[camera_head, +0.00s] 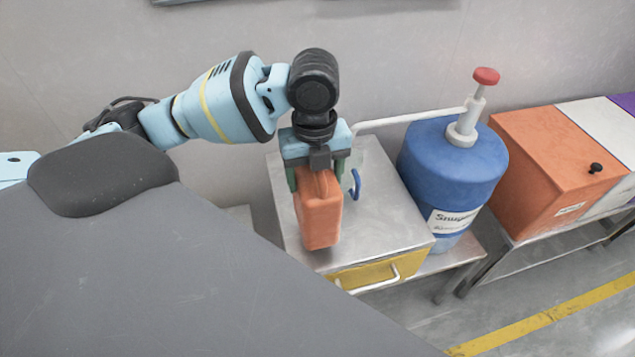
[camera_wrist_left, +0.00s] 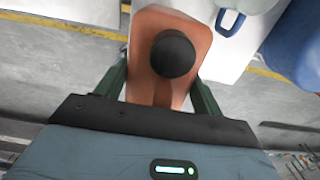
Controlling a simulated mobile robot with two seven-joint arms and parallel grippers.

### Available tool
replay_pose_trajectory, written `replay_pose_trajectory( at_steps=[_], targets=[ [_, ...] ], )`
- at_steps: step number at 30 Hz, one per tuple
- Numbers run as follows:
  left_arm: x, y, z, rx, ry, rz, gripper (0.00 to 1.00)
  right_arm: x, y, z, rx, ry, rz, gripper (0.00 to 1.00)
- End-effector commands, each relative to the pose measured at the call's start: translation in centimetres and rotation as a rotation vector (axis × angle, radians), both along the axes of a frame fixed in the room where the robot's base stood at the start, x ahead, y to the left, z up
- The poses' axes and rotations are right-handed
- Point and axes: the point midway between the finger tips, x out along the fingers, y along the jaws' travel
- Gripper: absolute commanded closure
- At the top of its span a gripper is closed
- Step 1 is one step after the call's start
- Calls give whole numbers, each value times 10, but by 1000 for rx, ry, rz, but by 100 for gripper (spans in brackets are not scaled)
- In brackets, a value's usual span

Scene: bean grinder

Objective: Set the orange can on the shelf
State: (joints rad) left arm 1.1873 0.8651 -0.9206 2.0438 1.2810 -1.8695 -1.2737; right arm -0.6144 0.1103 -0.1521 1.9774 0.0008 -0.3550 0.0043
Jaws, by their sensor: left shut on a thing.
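The orange can (camera_head: 320,215) is a boxy can, held upright in my left gripper (camera_head: 318,172). The gripper's green fingers are shut on its two sides near the top. In the left wrist view the can (camera_wrist_left: 182,82) shows its dark round cap between the fingers of the left gripper (camera_wrist_left: 160,92). The can is over the left part of a metal cabinet top (camera_head: 385,215); I cannot tell whether its base touches the surface. No thing is clearly marked as the shelf. My right gripper is not in view.
A blue drum (camera_head: 445,170) with a red-topped pump (camera_head: 486,77) stands right of the cabinet. A blue-handled mug (camera_head: 354,185) is just behind the can. The cabinet has a yellow drawer (camera_head: 365,276). Orange and white bins (camera_head: 550,170) stand further right. A grey surface (camera_head: 190,280) fills the lower left.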

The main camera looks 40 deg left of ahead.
Motion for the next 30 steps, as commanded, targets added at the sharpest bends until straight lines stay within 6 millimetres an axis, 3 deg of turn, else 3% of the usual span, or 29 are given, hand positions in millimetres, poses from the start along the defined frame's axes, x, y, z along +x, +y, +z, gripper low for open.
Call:
replay_pose_trajectory(
  at_steps=[4, 12, 24, 25, 30],
  targets=[
    [9, 1, 0, -1, -3, 2, 94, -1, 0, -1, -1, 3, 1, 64],
    [8, 1, -34, 0, -3, 0, 94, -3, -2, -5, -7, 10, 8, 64],
    [8, 1, -37, 1, -5, 1, 94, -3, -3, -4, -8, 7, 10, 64],
    [8, 1, -38, 1, -3, 0, 31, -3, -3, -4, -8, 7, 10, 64],
    [8, 1, -38, 1, -3, 0, 10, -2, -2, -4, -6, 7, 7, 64]
  ],
)
